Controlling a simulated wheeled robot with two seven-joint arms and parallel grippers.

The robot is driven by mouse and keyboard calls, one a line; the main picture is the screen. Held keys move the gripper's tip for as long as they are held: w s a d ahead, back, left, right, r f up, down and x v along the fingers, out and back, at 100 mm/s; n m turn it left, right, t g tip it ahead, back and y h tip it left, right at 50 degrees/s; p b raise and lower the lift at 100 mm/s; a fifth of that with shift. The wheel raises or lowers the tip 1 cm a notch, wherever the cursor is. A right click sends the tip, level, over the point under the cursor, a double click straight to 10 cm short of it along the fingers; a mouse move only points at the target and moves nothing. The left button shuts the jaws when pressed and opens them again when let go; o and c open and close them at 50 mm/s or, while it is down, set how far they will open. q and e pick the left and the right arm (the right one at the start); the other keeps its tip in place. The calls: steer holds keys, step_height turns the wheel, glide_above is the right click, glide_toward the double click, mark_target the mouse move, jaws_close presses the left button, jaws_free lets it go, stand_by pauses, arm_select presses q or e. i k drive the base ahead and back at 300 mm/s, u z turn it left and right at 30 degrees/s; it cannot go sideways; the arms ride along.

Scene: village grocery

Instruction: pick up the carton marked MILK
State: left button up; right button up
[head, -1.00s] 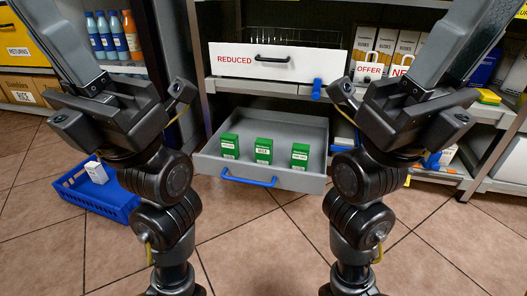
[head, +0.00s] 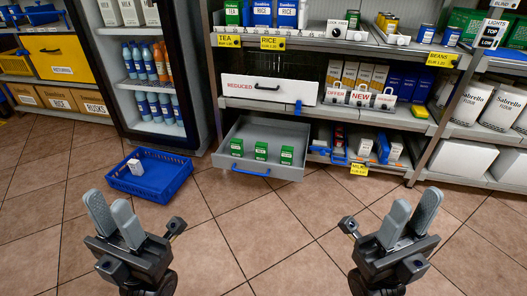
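My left gripper (head: 107,204) is open and empty over the floor, front left of the drawer. My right gripper (head: 416,202) is open and empty, front right of it. Both are well apart from the cartons.
A white REDUCED drawer front (head: 268,90) is above the open drawer. Shelves stand behind. The tiled floor in front is clear.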

mark_target(261, 148)
steer(key=z, duration=0.65)
steer(key=i, duration=0.7)
steer(key=z, duration=0.85)
steer(key=i, duration=0.85)
steer(key=u, duration=0.45)
steer(key=i, duration=0.8)
steer(key=u, duration=1.15)
steer(key=i, duration=0.35)
steer(key=u, duration=0.45)
